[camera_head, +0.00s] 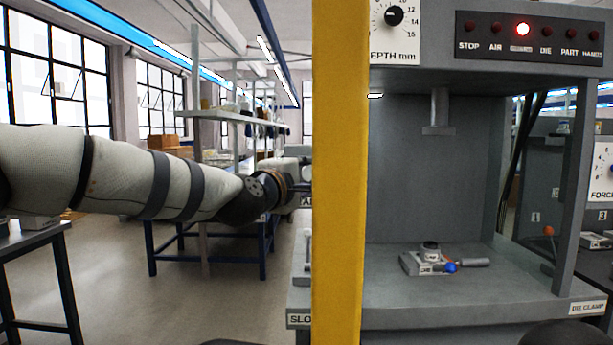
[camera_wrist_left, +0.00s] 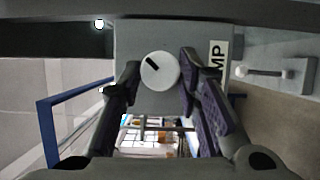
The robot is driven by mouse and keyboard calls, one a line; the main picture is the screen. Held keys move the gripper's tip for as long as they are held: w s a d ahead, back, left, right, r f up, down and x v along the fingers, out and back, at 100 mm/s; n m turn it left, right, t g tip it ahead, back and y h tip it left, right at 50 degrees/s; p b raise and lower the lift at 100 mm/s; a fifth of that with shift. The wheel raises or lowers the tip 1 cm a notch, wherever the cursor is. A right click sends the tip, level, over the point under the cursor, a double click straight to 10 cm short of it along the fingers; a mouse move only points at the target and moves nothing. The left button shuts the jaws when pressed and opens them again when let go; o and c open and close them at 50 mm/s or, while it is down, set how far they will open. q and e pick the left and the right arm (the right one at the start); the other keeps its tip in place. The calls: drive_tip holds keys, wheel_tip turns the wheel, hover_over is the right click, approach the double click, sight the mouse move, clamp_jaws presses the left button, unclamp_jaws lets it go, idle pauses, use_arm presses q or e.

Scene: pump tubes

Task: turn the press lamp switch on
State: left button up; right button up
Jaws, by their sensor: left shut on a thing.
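In the left wrist view, the lamp switch (camera_wrist_left: 163,80) is a round white knob with a black pointer mark on a grey box (camera_wrist_left: 135,35). A partly hidden label ending in "MP" (camera_wrist_left: 218,52) is beside it. The pointer slants in the picture. My left gripper (camera_wrist_left: 160,64) has one finger on each side of the knob and is shut on it. In the head view, my left arm reaches in from the left, and its gripper (camera_head: 302,188) is mostly hidden behind a yellow post.
The yellow post (camera_head: 338,170) stands before the press. A small fixture (camera_head: 422,262) with a blue-ended handle sits on the press bed (camera_head: 480,295). A small lever switch (camera_wrist_left: 265,72) is right of the knob.

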idle(0.5)
use_arm(q)
drive_tip(key=o, duration=1.1)
drive_tip(key=shift+o, duration=0.2)
drive_tip(key=shift+s, duration=0.1)
drive_tip(key=v, duration=1.1)
drive_tip(key=shift+s+a, duration=0.25)
drive_tip(key=shift+s, duration=0.1)
